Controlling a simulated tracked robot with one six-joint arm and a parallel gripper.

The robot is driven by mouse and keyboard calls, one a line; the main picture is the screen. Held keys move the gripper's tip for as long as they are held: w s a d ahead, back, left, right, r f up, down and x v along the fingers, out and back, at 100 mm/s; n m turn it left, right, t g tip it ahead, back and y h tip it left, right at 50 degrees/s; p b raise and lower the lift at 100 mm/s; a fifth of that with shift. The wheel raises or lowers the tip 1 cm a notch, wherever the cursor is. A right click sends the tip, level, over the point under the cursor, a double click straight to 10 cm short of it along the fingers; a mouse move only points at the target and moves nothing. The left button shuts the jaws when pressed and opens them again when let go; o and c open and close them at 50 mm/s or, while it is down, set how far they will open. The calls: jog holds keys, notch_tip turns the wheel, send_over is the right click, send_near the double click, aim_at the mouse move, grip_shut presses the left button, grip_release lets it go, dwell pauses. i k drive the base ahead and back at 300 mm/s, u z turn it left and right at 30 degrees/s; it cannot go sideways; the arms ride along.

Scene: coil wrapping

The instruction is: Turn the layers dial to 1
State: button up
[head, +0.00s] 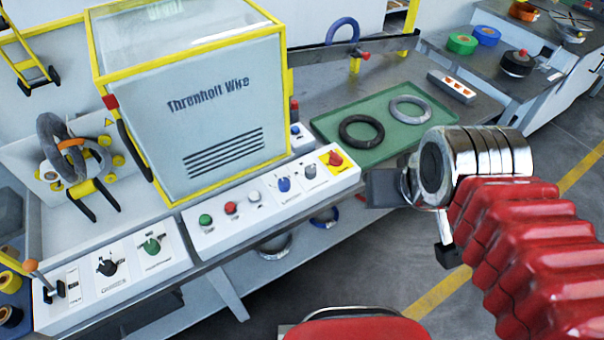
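The control panel runs along the front of the wrapping machine (190,110). A black dial (107,266) and a green dial (151,245) sit on its left section. A blue knob (284,184) sits on the right section. The printed labels are too small to read, so I cannot tell which is the layers dial or its setting. My gripper (385,188) is at the end of my red-sleeved arm, right of the panel and apart from all its knobs. It is seen partly from behind, and its finger opening is not clear.
On the panel are a lever (45,280), green (205,220) and red (231,208) buttons, and a red knob on yellow (335,158). A green tray (385,112) holds a black and a grey coil. Another coil (62,150) hangs left.

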aim_at(284, 182)
jog(key=z, duration=0.25)
jog(key=k, duration=0.9)
jog(key=u, duration=0.55)
jog(key=i, duration=1)
jog(key=u, duration=0.1)
